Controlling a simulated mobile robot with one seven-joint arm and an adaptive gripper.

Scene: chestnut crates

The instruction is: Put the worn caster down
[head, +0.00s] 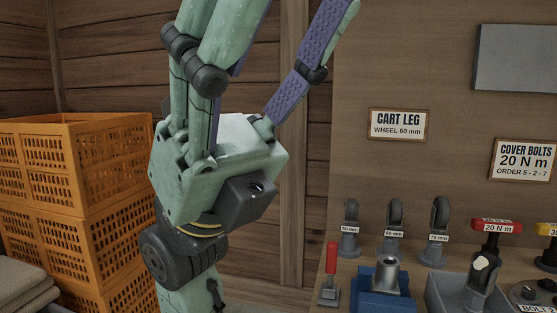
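My gripper (275,45) is large in the head view, pointing up, with its green body and purple-padded fingers. The fingers stand apart where they leave the top edge. Their tips are cut off, so I cannot tell whether they hold anything. No caster shows between the visible finger parts, and I cannot identify the worn caster. Three dark casters stand in a row on the bench, labelled 50 mm (350,213), 60 mm (395,215) and 75 mm (440,217). A sign (398,125) reads "CART LEG, WHEEL 60 mm".
A blue fixture (368,277) with an upright grey tube (387,272) and a red-handled clamp (331,259) are at the bench front. A grey bin (447,294) sits to their right. A red 20 N m tool (497,226) stands behind it. Orange crates (75,130) are stacked left.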

